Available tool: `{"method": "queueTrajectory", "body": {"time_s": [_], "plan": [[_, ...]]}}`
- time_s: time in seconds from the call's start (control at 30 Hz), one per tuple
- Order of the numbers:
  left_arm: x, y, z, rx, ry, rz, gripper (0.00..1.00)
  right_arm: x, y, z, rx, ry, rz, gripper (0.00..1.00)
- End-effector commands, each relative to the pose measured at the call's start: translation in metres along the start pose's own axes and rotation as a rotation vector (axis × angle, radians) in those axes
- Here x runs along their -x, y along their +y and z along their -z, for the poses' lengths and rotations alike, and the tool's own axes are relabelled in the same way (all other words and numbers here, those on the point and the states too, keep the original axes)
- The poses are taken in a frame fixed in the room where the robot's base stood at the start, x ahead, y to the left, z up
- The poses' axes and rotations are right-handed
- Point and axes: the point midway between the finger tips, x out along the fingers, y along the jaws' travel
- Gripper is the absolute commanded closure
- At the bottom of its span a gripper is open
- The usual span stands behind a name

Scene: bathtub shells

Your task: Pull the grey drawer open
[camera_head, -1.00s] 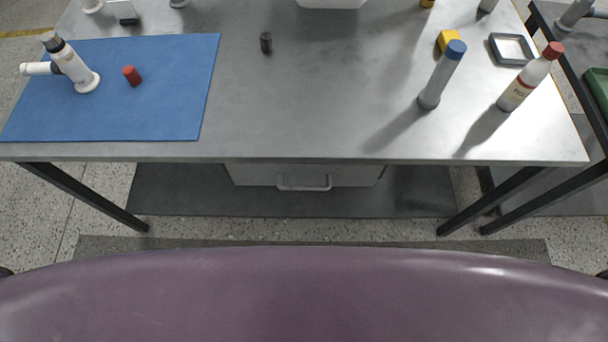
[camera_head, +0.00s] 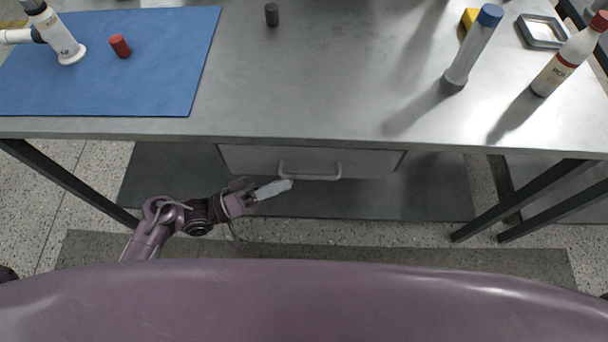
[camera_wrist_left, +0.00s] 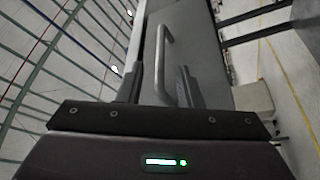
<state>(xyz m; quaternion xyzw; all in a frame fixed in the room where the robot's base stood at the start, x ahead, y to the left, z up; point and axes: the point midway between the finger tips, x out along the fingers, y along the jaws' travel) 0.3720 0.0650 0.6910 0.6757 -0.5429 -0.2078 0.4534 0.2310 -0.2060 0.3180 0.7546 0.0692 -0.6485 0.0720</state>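The grey drawer (camera_head: 245,161) sits under the front edge of the metal table, with its bar handle (camera_head: 310,176) on its front. It looks closed. My left gripper (camera_head: 288,185) is just left of and close to the handle in the head view. In the left wrist view the drawer front (camera_wrist_left: 190,40) fills the middle, and the handle (camera_wrist_left: 161,62) stands ahead, lined up between the two fingers of my left gripper (camera_wrist_left: 159,85). The fingers are apart with nothing held; I cannot tell whether they touch the handle. My right gripper is not in view.
The metal table (camera_head: 310,100) overhangs the drawer. A blue mat (camera_head: 150,85), a red cylinder (camera_head: 120,46), a dark cylinder (camera_head: 271,14) and bottles (camera_head: 472,48) are on top. Dark table legs (camera_head: 65,180) stand at both sides.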

Motion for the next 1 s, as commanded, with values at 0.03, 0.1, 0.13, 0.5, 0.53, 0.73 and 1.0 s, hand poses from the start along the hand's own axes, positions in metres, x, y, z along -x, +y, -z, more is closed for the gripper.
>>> {"method": "queueTrajectory", "body": {"time_s": [0.03, 0.1, 0.13, 0.5, 0.53, 0.73, 1.0], "plan": [[-0.01, 0.002, 0.001, 0.0, 0.002, -0.004, 0.68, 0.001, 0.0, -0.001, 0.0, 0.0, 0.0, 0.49], [-0.022, 0.001, 0.001, 0.0, 0.003, -0.003, 0.68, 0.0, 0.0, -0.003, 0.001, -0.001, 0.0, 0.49], [-0.027, 0.001, 0.001, -0.001, 0.003, -0.002, 0.68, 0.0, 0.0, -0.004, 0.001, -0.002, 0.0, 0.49], [-0.058, -0.001, 0.0, -0.001, 0.001, 0.003, 0.68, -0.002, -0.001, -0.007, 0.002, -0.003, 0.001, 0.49], [-0.058, -0.001, 0.0, -0.001, 0.001, 0.003, 0.68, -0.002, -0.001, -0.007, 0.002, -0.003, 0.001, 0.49], [-0.057, -0.001, 0.0, -0.001, 0.001, 0.003, 0.71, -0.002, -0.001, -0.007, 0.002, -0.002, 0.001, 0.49], [-0.057, -0.001, 0.0, -0.001, 0.001, 0.003, 1.0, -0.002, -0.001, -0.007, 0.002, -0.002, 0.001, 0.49]]}}
